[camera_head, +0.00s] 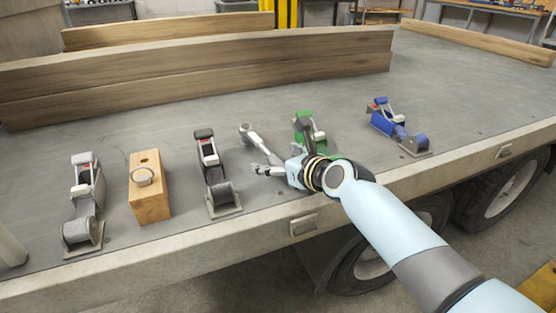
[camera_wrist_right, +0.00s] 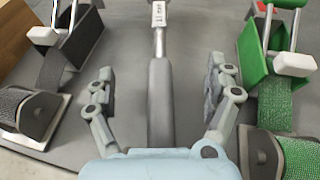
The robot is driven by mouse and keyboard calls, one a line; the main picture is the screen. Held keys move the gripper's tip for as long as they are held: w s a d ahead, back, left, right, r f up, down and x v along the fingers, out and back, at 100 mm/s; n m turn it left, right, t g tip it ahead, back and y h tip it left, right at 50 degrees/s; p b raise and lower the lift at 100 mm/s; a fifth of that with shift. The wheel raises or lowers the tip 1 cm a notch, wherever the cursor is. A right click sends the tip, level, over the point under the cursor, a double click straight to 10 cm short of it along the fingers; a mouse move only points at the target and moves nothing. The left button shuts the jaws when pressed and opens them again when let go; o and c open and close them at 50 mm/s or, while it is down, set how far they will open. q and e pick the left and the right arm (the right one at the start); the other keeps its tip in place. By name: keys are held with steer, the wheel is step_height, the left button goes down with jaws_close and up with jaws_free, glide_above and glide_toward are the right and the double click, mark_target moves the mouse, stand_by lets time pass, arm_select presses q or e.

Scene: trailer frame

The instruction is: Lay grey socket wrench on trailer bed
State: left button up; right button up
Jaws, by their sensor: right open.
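The grey socket wrench (camera_head: 256,142) lies on the trailer bed (camera_head: 270,103) between a black and a green ratchet strap, its head pointing away from me. In the right wrist view its dark grey handle (camera_wrist_right: 160,100) runs between the fingers of my right gripper (camera_wrist_right: 160,78), with a gap on each side. My right gripper (camera_head: 277,165) is open and low over the bed, around the handle without visibly touching it. In the head view the gripper hides the near end of the handle. My left gripper is not in view.
The black ratchet (camera_head: 212,170) stands left of the wrench and the green ratchet (camera_head: 308,128) close on its right. Further off are a blue ratchet (camera_head: 392,120), a wooden block (camera_head: 150,199) and a grey ratchet (camera_head: 85,190). Planks (camera_head: 200,78) lie behind; the bed between is clear.

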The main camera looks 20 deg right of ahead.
stand_by(0.3)
steer(key=shift+o, duration=1.4)
steer(key=shift+f, duration=0.1)
